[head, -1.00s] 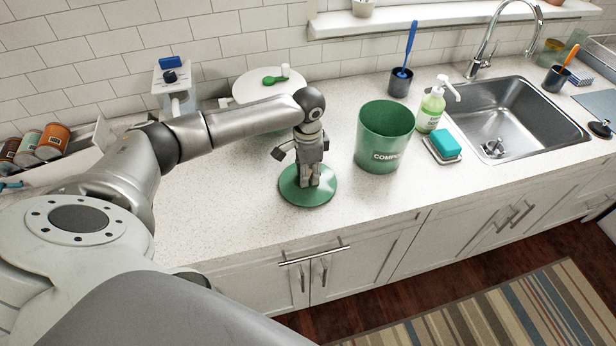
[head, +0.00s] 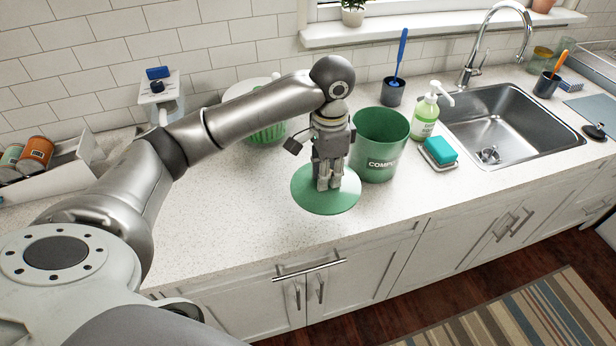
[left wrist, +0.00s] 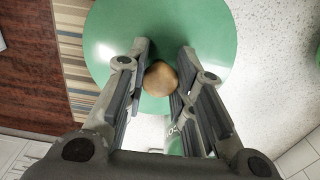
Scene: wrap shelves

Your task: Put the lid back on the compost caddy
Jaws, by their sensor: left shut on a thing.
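The compost caddy (head: 383,162) is an open green bin with "COMPO" lettering showing, upright on the counter. The green round lid (head: 325,198) hangs below my left gripper (head: 328,186), in front and to the left of the caddy, and looks raised above the counter. In the left wrist view my left gripper (left wrist: 160,82) is shut on the lid's round tan knob (left wrist: 160,78), with the green lid (left wrist: 215,35) spread out below it. My right gripper is not in view.
A soap bottle (head: 425,118) and a teal sponge on a dish (head: 440,152) stand right of the caddy. The sink (head: 515,125) lies farther right. A cup with a blue brush (head: 393,92) is behind. The counter's front left is clear.

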